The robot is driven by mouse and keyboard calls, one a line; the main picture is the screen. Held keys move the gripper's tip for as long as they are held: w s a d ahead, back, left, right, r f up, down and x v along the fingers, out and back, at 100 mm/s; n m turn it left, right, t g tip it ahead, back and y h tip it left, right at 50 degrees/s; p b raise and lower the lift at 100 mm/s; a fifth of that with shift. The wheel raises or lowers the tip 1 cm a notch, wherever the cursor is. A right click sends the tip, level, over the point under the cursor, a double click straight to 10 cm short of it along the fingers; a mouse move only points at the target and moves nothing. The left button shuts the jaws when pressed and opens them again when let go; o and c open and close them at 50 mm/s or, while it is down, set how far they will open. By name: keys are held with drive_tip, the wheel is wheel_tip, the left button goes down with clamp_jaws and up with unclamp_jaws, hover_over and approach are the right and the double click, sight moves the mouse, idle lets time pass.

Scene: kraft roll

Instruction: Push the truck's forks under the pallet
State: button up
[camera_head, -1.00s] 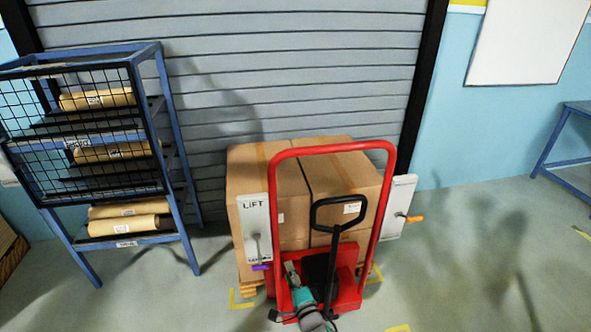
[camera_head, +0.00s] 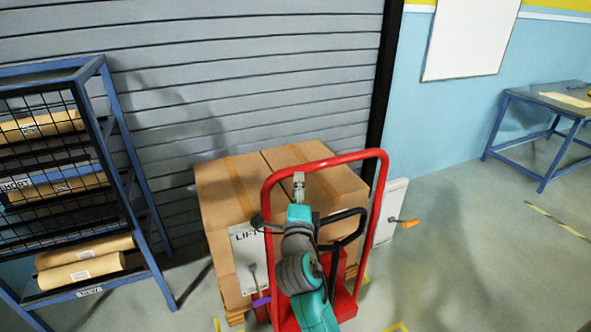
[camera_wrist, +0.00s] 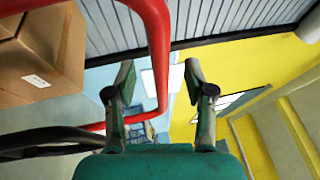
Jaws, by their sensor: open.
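The red truck (camera_head: 340,161) stands in front of the pallet, with its tall red hoop upright and a black handle loop (camera_head: 349,212) inside it. The wooden pallet (camera_head: 235,317) shows only at its lower edge, under brown cartons (camera_head: 228,205). The forks are hidden behind the truck's base and my arm. My gripper (camera_head: 299,180) is raised in front of the cartons, near the hoop's top bar. In the wrist view its two fingers (camera_wrist: 160,74) are apart, and the red tube (camera_wrist: 154,40) passes beyond them. I cannot tell whether they touch it.
A white LIFT panel (camera_head: 247,257) with a purple-tipped lever is on the truck's left; another white panel (camera_head: 391,208) with an orange handle is on its right. A blue rack (camera_head: 145,235) with kraft rolls stands left. A grey shutter (camera_head: 250,70) is behind. Floor at right is clear.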

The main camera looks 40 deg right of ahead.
sight(298, 170)
drive_tip(key=x, duration=0.7)
drive_tip(key=shift+s, duration=0.1)
drive_tip(key=shift+c, duration=0.3)
clamp_jaws()
